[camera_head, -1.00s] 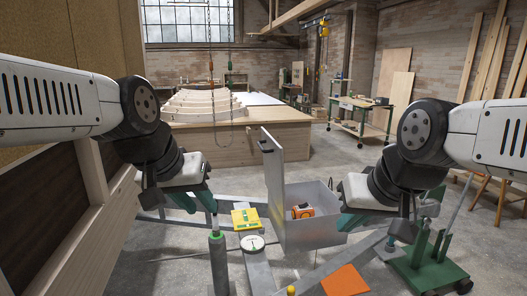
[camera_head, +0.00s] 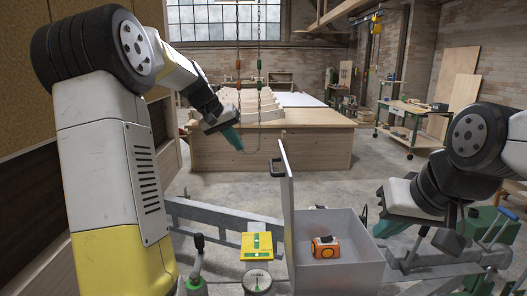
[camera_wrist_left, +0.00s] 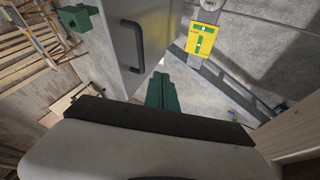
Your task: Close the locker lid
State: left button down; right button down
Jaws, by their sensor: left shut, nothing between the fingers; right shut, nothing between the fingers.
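The locker is a grey metal box (camera_head: 350,272) in the lower middle of the head view. Its lid (camera_head: 288,215) stands upright on the box's left side, so the locker is open. A dark handle (camera_head: 275,167) sits on the lid's left face near the top; the handle (camera_wrist_left: 133,46) and lid (camera_wrist_left: 160,30) also show in the left wrist view. My left gripper (camera_head: 238,145) is shut and empty, raised to the left of the lid and apart from it. Its green fingers (camera_wrist_left: 161,92) are together in the wrist view. My right gripper (camera_head: 384,229) is shut and empty at the box's right.
An orange device (camera_head: 325,246) lies inside the box. A yellow-green level (camera_head: 257,246) and a round gauge (camera_head: 258,281) are left of the lid, by a grey trailer frame (camera_head: 215,214). A wooden workbench (camera_head: 320,148) stands behind, with clear floor between.

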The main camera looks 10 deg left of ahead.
pick_arm(q)
jog(key=w+d+f, duration=0.4)
jog(key=d+f, duration=0.3)
jog(key=f, duration=0.1)
jog(key=shift+w+d, duration=0.2)
jog(key=shift+w, duration=0.15)
